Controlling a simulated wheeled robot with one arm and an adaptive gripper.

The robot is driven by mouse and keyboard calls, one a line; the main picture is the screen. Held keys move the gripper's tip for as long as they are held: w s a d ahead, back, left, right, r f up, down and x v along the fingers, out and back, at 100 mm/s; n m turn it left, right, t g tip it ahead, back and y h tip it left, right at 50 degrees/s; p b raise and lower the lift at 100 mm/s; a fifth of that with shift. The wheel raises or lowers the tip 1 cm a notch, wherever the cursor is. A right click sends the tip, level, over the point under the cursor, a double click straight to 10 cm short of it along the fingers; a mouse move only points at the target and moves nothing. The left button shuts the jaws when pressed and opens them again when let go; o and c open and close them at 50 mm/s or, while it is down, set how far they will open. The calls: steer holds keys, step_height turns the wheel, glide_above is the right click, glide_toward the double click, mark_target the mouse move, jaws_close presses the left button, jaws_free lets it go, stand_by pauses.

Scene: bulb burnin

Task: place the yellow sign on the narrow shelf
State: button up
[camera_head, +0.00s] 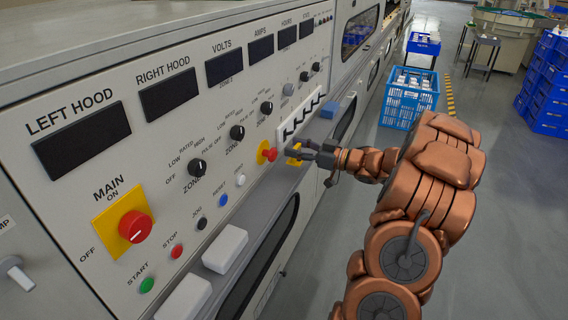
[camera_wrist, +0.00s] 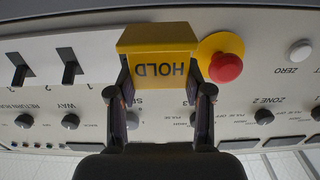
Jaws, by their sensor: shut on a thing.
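The yellow sign (camera_wrist: 158,62), a small block marked HOLD, is between the two fingers of my gripper (camera_wrist: 162,88) in the wrist view, its lettering upside down. My gripper (camera_head: 308,154) is shut on it. In the head view the sign (camera_head: 293,155) is a small yellow patch at the fingertips, partly hidden by them, close to the control panel. The narrow shelf (camera_head: 257,211) is the grey ledge along the panel's foot. I cannot tell whether the sign touches the shelf.
A red emergency button (camera_head: 271,155) on a yellow base sits just left of the sign; it also shows in the wrist view (camera_wrist: 225,67). White blocks (camera_head: 225,248) stand on the nearer ledge, a blue block (camera_head: 330,108) farther along. A blue crate (camera_head: 408,97) stands on the floor behind.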

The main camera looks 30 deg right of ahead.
steer(key=shift+a+f, duration=0.4)
steer(key=shift+a, duration=0.4)
steer(key=shift+w+a+f+b, duration=0.15)
steer(key=shift+a+f+b, duration=0.35)
steer(key=shift+a+f, duration=0.75)
steer(key=shift+a+r, duration=0.1)
steer(key=shift+r, duration=0.05)
steer(key=o, duration=1.1)
steer(key=shift+o, duration=0.2)
steer(key=shift+r, duration=0.1)
steer(key=p+v, duration=0.1)
steer(key=v, duration=1.1)
